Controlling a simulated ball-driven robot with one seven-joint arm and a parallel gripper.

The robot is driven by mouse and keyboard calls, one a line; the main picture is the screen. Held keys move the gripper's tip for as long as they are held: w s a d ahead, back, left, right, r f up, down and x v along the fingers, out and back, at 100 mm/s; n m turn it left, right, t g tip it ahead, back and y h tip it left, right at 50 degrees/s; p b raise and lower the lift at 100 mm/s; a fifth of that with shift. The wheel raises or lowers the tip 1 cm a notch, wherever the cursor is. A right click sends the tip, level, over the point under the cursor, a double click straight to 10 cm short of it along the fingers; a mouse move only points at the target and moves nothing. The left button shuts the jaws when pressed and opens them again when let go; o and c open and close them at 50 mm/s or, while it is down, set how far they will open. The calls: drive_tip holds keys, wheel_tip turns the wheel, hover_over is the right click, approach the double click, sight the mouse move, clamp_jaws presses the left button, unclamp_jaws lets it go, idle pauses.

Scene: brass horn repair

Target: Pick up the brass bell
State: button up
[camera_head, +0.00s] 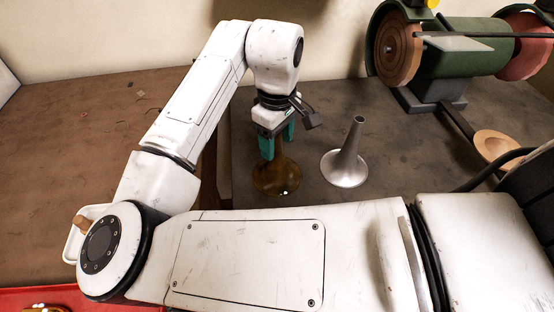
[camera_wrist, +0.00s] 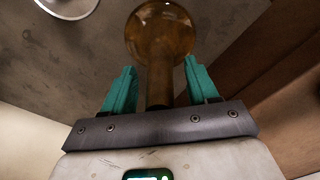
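The brass bell (camera_head: 276,180) stands upright on the dark worktop, its wide flare down and its narrow neck up. In the wrist view the brass bell (camera_wrist: 160,35) lies ahead, with its neck running back between the fingers. My gripper (camera_head: 278,145) points down over the bell, with its teal fingers on either side of the neck. In the wrist view my gripper (camera_wrist: 160,75) is open, with gaps visible between each finger and the neck. The upper end of the neck is hidden by the gripper body.
A silver bell (camera_head: 346,160) stands close to the right of the brass one. A green bench grinder (camera_head: 455,50) with wheels is at the back right, and a wooden spoon-like piece (camera_head: 497,146) lies below it. A wooden edge (camera_head: 216,165) runs left of the bell.

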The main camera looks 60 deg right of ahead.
clamp_jaws()
idle(0.3)
drive_tip(key=shift+r, duration=0.1)
